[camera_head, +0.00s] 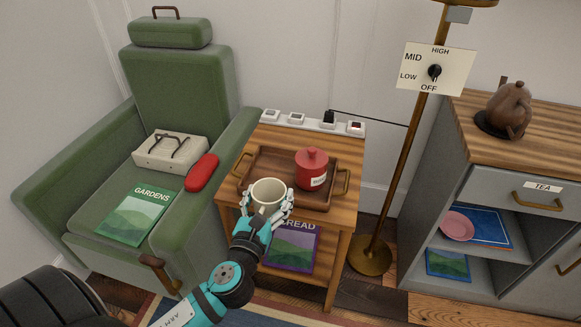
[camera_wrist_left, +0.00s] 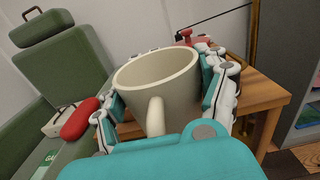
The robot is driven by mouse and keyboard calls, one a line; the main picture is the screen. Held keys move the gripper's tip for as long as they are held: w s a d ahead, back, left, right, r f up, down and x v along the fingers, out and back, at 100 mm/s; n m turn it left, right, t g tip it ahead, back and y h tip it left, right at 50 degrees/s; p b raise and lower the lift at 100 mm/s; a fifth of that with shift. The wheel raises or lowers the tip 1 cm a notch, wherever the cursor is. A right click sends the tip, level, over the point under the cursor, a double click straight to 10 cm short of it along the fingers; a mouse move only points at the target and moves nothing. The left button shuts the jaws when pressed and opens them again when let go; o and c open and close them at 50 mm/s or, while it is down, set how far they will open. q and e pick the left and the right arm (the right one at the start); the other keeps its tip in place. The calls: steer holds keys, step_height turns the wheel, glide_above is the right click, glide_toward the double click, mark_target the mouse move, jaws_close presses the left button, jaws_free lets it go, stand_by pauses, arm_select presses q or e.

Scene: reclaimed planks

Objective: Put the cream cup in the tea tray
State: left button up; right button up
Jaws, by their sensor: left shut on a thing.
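The cream cup (camera_head: 268,191) is upright between the fingers of my left gripper (camera_head: 266,208), which is shut on it. In the left wrist view the cup (camera_wrist_left: 158,82) fills the middle, with its handle toward the camera and a finger on each side. The tea tray (camera_head: 330,202) is brown wood with brass handles and lies on the small side table. In the head view the cup overlaps the tray's near left part; I cannot tell whether it touches the tray. My right gripper is out of view.
A red lidded jar (camera_head: 311,170) stands in the tray, right of the cup. A power strip (camera_head: 312,122) lies along the table's back edge. A green armchair (camera_head: 180,75) is left of the table; a brass lamp pole (camera_head: 400,170) and a grey cabinet (camera_head: 440,150) are to its right.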

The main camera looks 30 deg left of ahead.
arm_select(q)
steer(key=shift+w+a+r, duration=0.1)
steer(key=shift+a+r, duration=0.1)
steer(key=shift+r, duration=0.1)
steer(key=shift+w+a, duration=0.2)
steer(key=shift+w, duration=0.1)
steer(key=w+a, duration=0.1)
steer(key=w, duration=0.1)
steer(key=w+a, duration=0.2)
steer(key=w+a+f, duration=0.1)
steer(key=w, duration=0.2)
steer(key=shift+w+a+b, duration=0.1)
steer(key=shift+a+b, duration=0.25)
steer(key=shift+a, duration=0.05)
steer(key=w+a+f+b, duration=0.2)
steer(key=w, duration=0.1)
steer(key=w+a+f, duration=0.1)
steer(key=w+f, duration=0.1)
steer(key=shift+w+a+b, duration=0.2)
steer(key=shift+a+b, duration=0.1)
steer(key=shift+b, duration=0.1)
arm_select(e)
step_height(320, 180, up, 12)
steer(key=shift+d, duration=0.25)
arm_select(q)
steer(key=shift+f, duration=0.15)
steer(key=o, duration=1.4)
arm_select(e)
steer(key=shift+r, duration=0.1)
